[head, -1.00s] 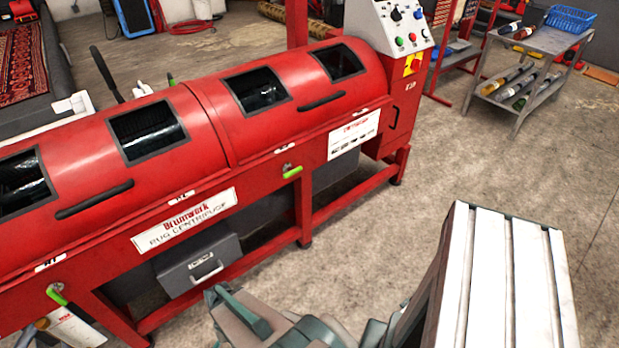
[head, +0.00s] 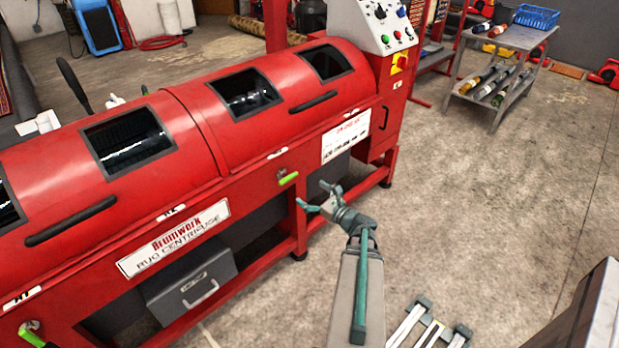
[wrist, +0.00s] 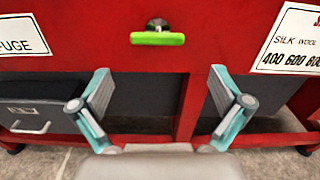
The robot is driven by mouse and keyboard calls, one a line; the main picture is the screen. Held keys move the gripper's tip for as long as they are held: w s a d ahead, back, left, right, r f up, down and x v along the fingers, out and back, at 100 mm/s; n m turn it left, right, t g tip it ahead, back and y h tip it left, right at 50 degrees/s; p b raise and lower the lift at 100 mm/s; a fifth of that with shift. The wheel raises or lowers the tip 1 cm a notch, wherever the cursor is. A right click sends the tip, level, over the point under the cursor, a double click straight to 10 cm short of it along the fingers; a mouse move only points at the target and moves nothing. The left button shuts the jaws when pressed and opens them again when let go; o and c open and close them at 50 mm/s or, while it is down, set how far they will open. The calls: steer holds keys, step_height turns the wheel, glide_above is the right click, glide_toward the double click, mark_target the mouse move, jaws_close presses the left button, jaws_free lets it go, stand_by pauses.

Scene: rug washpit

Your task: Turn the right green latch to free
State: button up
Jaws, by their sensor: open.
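The right green latch (head: 288,178) is on the front of the red rug centrifuge, below the seam by the right lid. In the wrist view the latch (wrist: 157,39) lies level on a dark round pivot, ahead of and above the fingertips, centred between them. My gripper (head: 317,197) is open and empty, just right of the latch in the head view and apart from it. Its two fingers (wrist: 158,78) are spread wide in the wrist view. Another green latch (head: 32,335) is at the lower left of the machine, tilted downward to the right.
The red centrifuge (head: 190,135) fills the left. A grey drawer box (head: 195,288) hangs under it, and a control panel (head: 383,25) stands at its right end. A grey cart (head: 500,80) with bottles is at back right. The concrete floor between is clear.

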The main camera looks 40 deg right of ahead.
mark_target(290, 179)
steer(key=shift+m, duration=0.3)
steer(key=w, duration=1.1)
steer(key=shift+a, duration=0.3)
steer(key=c, duration=0.9)
steer(key=shift+f, duration=0.1)
